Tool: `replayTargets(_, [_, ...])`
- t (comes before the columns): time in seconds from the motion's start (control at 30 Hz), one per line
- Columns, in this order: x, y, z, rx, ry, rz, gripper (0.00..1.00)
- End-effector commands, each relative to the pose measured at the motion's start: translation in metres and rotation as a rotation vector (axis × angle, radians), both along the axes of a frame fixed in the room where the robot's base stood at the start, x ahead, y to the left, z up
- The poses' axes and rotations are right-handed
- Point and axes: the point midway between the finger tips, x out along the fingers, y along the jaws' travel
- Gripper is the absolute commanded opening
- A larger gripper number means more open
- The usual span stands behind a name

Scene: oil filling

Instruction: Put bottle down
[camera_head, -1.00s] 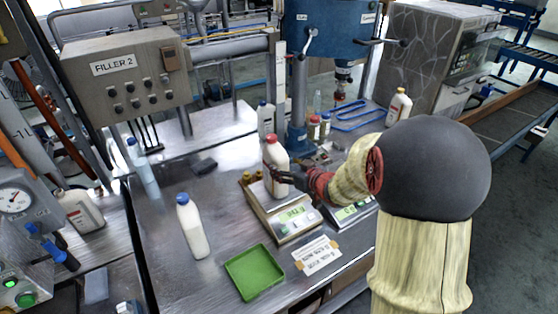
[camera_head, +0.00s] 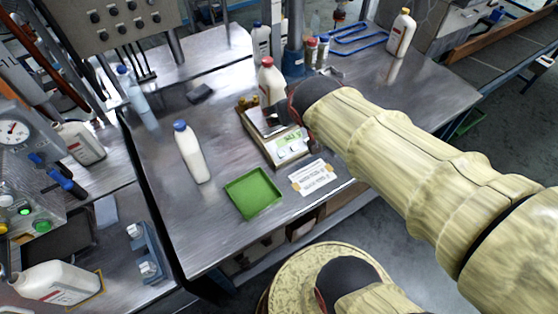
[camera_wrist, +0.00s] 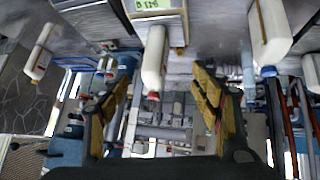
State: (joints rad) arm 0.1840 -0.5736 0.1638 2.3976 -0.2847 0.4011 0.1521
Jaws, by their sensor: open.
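A white bottle with a red cap (camera_head: 271,84) stands upright on the small scale (camera_head: 263,149) in the head view. In the wrist view, which is upside down, the red-capped bottle (camera_wrist: 155,58) hangs in the picture between and beyond my fingers. My gripper (camera_wrist: 165,88) is open, with a yellow-padded finger on each side and nothing held. The bottle's base is hidden there.
A blue-capped white bottle (camera_head: 190,152) stands on the metal table left of the scale. A green tray (camera_head: 253,194) and a paper label (camera_head: 313,177) lie in front. Small jars (camera_head: 316,52) and a blue rack (camera_head: 357,37) are behind.

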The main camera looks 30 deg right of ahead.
Motion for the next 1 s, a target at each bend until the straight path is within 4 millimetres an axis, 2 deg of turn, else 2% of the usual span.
replayTargets(0.03, [-0.023,0.022,0.004,0.030,0.036,0.022,0.64])
replayTargets(0.2, [-0.092,0.077,0.001,0.128,0.177,0.103,0.64])
replayTargets(0.33, [-0.122,0.099,-0.001,0.170,0.236,0.147,0.64])
replayTargets(0.47, [-0.130,0.104,-0.002,0.180,0.255,0.160,0.64])
replayTargets(1.0, [-0.129,0.103,-0.002,0.179,0.254,0.157,0.64])
